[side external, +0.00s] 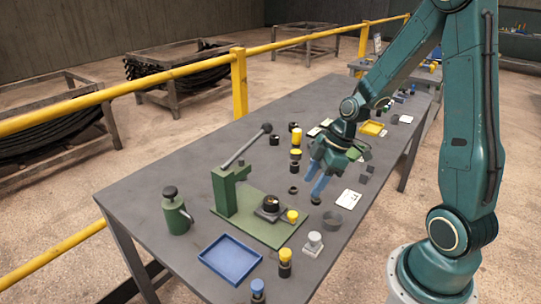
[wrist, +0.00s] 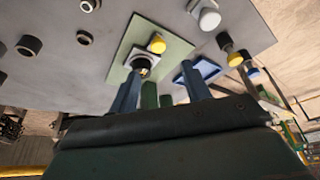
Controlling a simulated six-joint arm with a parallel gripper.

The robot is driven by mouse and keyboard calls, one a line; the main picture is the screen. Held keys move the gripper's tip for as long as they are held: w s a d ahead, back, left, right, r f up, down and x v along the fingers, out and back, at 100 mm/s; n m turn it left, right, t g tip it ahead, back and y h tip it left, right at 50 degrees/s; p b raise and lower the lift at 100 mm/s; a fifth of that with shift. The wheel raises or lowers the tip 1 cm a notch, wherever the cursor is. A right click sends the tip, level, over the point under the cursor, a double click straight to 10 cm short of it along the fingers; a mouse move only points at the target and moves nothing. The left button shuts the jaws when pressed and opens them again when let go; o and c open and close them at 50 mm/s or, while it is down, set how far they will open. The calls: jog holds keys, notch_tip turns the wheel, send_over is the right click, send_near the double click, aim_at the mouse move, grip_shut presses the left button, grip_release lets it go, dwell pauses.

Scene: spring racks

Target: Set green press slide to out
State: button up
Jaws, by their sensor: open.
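The green press stands on the near part of the table, with a flat green base plate (side external: 262,232), an upright column (side external: 226,192) and a grey lever with a dark ball end raised up to the right. On the plate sits the slide (side external: 268,214), a grey block with a dark round holder and a yellow knob (side external: 292,215) at its right. In the wrist view the holder (wrist: 141,62) and knob (wrist: 157,43) show beyond the fingers. My gripper (side external: 316,180) is open and empty, with blue fingers, above the table behind and right of the knob, apart from it.
A green bottle-like can (side external: 175,213) stands left of the press. A blue tray (side external: 230,258) lies in front. Several dark rings stand behind the press.

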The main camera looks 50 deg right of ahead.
jog(key=shift+v, duration=1.7)
jog(key=s+a+r+m+t+h, duration=0.2)
jog(key=s+a+r+m+h, duration=0.1)
jog(key=s+a+r+m, duration=0.6)
jog(key=v, duration=0.7)
jog(key=shift+s+a+f, duration=0.15)
jog(key=shift+s+a, duration=0.05)
jog(key=shift+s, duration=0.2)
